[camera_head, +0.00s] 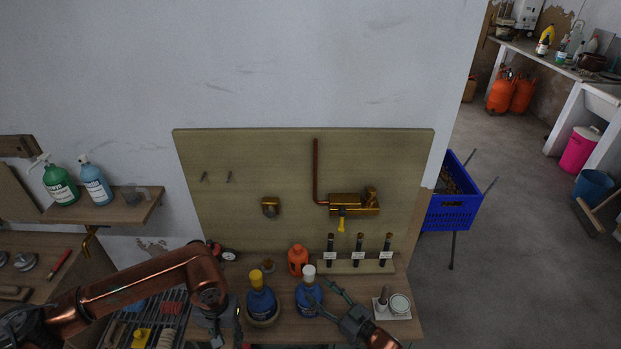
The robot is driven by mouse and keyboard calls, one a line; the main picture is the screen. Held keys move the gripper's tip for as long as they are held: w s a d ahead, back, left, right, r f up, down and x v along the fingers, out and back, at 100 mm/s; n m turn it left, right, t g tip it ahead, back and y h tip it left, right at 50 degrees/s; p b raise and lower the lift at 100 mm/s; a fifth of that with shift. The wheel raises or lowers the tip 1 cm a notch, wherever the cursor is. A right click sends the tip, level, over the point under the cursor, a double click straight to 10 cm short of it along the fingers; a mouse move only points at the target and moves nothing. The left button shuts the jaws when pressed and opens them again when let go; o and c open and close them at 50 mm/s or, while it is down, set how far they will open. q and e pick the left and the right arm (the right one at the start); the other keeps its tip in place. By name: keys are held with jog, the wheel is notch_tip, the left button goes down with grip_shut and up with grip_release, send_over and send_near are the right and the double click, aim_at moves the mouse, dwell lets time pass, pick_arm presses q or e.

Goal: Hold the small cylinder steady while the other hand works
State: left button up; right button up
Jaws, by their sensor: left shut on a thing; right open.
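Two small blue cylinders stand on the bench in the head view. One with a yellow top (261,303) sits at a round base; the other, with a white top (309,298), is to its right. My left gripper (236,324) is low beside the yellow-topped cylinder and appears shut on it; the contact is hard to see. My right gripper (324,294) is open, its fingers close to the right side of the white-topped cylinder. Whether they touch it I cannot tell.
An orange bottle (298,262) stands behind the cylinders. A rack with several dark labelled tubes (359,253) is at the back right. A white tray (407,314) with small items is at right. A wire rack (150,318) is at left. A backboard (240,155) rises behind.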

aim_at(314, 286)
jog(key=shift+x, duration=2.8)
jog(key=shift+c, duration=0.5)
grip_shut()
